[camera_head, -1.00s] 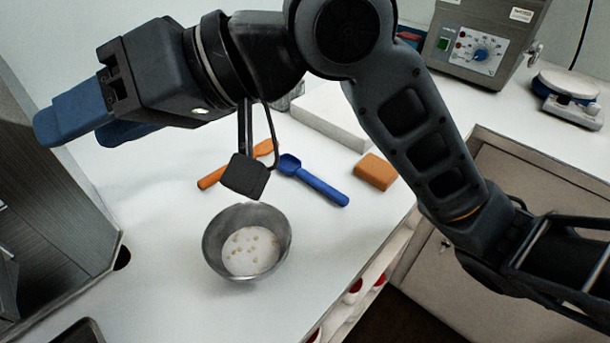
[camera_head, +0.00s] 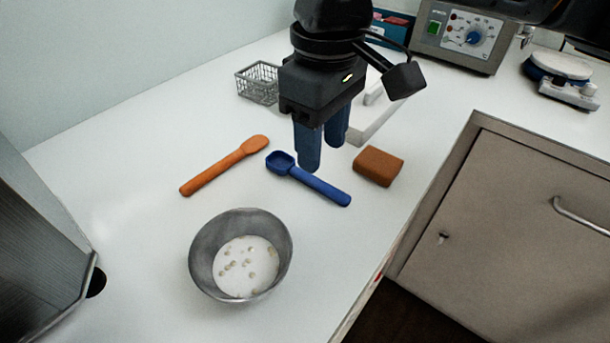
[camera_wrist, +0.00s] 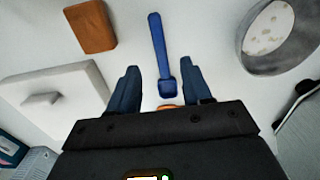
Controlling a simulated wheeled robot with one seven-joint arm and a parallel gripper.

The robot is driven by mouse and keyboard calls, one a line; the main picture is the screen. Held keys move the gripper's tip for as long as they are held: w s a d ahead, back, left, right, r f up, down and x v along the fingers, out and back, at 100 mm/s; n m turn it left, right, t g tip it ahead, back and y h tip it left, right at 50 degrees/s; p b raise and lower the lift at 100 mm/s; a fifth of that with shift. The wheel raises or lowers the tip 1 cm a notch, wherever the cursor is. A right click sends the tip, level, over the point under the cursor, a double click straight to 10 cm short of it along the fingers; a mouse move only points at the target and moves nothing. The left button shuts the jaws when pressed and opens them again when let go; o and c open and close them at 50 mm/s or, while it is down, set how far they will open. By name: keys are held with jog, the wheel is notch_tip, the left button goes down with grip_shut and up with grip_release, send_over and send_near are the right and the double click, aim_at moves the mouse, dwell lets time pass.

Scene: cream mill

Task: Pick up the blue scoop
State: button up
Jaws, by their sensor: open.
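The blue scoop (camera_head: 319,186) lies flat on the white counter, its bowl toward the left and its handle toward the lower right in the head view. In the wrist view the blue scoop (camera_wrist: 159,50) lies with its bowl between the fingertips in the picture and its handle pointing away. My gripper (camera_head: 321,160) points down above the counter, just behind the scoop in the head view. Its two blue fingers, also seen in the wrist view (camera_wrist: 162,76), are apart with nothing held between them. The exact height above the scoop is hard to tell.
A metal bowl (camera_head: 205,258) with pale bits stands in front. An orange spatula (camera_head: 222,167) lies left of the scoop, a brown block (camera_head: 378,166) right. A wire basket (camera_head: 257,83) and a white lidded item (camera_head: 372,122) are behind. Bare counter lies at left.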

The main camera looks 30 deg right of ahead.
aim_at(319, 182)
jog(key=shift+f, duration=3.2)
jog(key=shift+c, duration=0.5)
grip_shut()
